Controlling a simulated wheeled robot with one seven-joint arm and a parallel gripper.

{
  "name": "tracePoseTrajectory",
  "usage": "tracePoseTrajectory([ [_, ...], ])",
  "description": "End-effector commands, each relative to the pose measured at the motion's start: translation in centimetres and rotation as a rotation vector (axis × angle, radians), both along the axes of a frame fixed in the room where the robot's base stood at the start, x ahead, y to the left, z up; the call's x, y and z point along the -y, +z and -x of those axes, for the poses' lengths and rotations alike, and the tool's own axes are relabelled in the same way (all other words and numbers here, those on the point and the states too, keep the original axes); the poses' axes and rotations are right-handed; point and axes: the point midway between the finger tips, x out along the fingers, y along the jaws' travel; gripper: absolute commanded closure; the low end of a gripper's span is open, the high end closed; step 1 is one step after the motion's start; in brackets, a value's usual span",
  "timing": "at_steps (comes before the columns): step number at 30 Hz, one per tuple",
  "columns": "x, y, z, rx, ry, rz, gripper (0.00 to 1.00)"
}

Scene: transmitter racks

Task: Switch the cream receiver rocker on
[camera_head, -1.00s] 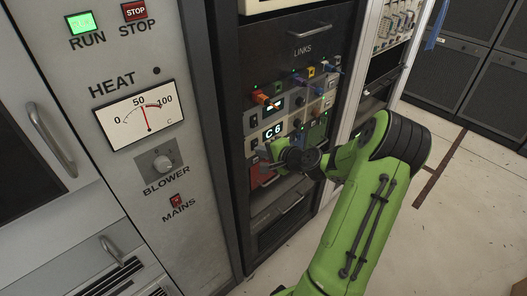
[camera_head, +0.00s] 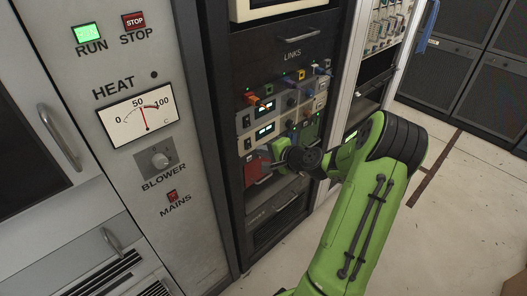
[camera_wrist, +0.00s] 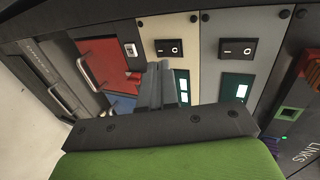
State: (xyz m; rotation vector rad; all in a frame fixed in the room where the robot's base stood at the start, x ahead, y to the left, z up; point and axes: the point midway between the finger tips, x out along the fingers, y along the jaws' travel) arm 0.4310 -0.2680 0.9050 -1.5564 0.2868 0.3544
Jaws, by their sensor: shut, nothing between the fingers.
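The cream receiver panel (camera_wrist: 168,22) is in the wrist view, with a black rocker (camera_wrist: 169,48) on it. The rocker carries a dash and a circle mark; which side is pressed in is too small to tell. My gripper (camera_wrist: 160,68) is shut and empty, its fingertips pointing at the cream panel just below and left of the rocker in the picture. Contact cannot be told. The fingers partly cover the cream panel's lit green display (camera_wrist: 183,90).
A grey panel (camera_wrist: 238,20) with a similar black rocker (camera_wrist: 237,48) is to the right. A red panel (camera_wrist: 97,58) with a handle is to the left. Cables (camera_head: 262,98) stick out of the modules above. The heater cabinet (camera_head: 120,170) stands left of the rack.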

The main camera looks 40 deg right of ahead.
Motion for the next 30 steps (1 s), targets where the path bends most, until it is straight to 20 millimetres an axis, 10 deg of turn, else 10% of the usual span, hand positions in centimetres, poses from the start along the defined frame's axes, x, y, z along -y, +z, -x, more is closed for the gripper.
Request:
tracePoseTrajectory([
  [16, 0.4, 3.7, 8.1, -0.001, -0.002, 0.0, 1.0],
  [30, 0.4, 4.0, 9.4, -0.002, 0.001, -0.001, 1.0],
])
